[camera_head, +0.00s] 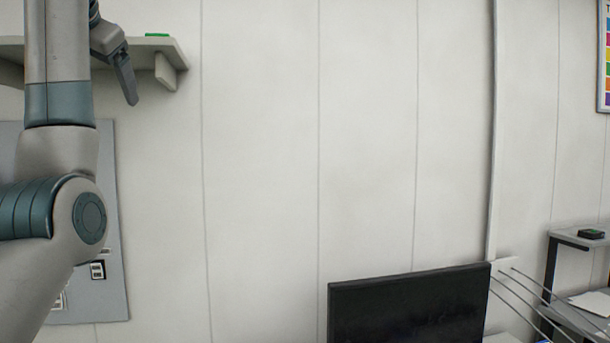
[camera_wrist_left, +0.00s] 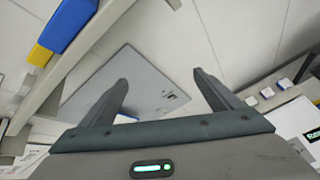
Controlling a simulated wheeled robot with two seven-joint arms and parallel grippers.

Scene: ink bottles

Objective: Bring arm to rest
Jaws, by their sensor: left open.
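My left arm rises along the left edge of the head view. Its gripper (camera_head: 124,78) shows partly behind the arm, in front of or close to the wall shelf; the gap to the shelf cannot be told. In the left wrist view the two fingers of the left gripper (camera_wrist_left: 160,80) stand wide apart with nothing between them. My right gripper is not in view. No ink bottle can be made out for certain.
A wall shelf (camera_head: 172,52) holds a flat green item (camera_head: 157,35). A grey wall panel (camera_head: 118,230) is behind my arm. A black monitor (camera_head: 410,308) stands low in the middle. A blue-and-yellow object (camera_wrist_left: 65,25) is near the left gripper. The middle wall is bare.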

